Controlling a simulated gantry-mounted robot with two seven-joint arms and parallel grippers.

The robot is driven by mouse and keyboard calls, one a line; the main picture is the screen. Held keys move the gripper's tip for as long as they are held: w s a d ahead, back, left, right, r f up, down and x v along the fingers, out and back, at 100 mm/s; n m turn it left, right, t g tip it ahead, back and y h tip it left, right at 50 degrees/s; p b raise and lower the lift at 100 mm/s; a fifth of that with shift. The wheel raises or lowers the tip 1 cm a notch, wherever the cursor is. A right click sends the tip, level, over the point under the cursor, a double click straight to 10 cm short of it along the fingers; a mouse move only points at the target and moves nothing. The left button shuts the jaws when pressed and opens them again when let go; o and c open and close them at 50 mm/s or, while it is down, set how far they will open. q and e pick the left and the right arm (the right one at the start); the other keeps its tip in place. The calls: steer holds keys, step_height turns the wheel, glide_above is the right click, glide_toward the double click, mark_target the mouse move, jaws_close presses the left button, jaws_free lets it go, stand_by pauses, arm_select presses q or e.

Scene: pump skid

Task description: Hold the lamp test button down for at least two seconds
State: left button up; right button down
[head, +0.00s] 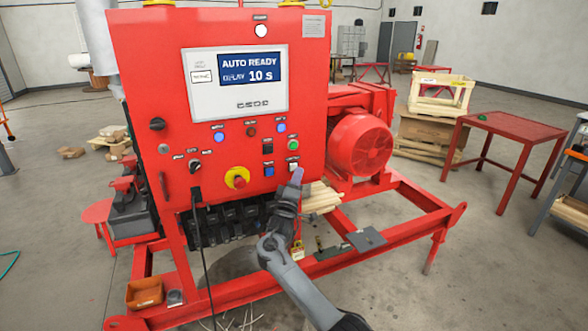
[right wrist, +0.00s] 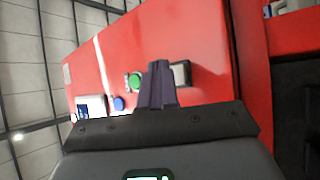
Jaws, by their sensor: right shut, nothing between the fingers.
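The red control panel (head: 222,130) faces me with several buttons and lamps. I cannot read which label marks the lamp test button. My right gripper (head: 297,177) is shut and empty, its fingertips in front of the panel's lower right, just below a green button (head: 293,144). In the right wrist view, my shut fingers (right wrist: 158,84) point at the panel, with a green button (right wrist: 133,82) and a blue button (right wrist: 118,103) to their left. A pale and dark fitting (right wrist: 181,73) is partly behind them. I cannot tell whether they touch anything. My left gripper is out of view.
A display (head: 248,68) reads "AUTO READY" and 10 s. A red and yellow emergency stop knob (head: 237,178) sticks out left of my right gripper. A red motor (head: 358,146) stands to the right. A black cable (head: 201,245) hangs in front of the skid.

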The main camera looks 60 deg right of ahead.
steer(key=shift+w+d, duration=0.15)
steer(key=shift+w, duration=0.05)
steer(key=shift+w+d+b, duration=0.1)
steer(key=shift+w+b, duration=0.05)
steer(key=shift+b, duration=0.2)
stand_by(0.4)
steer(key=shift+w+d+b, duration=0.2)
steer(key=shift+w+b, duration=0.1)
steer(key=shift+b, duration=0.15)
stand_by(0.9)
steer(key=shift+w, duration=0.1)
stand_by(0.7)
stand_by(0.8)
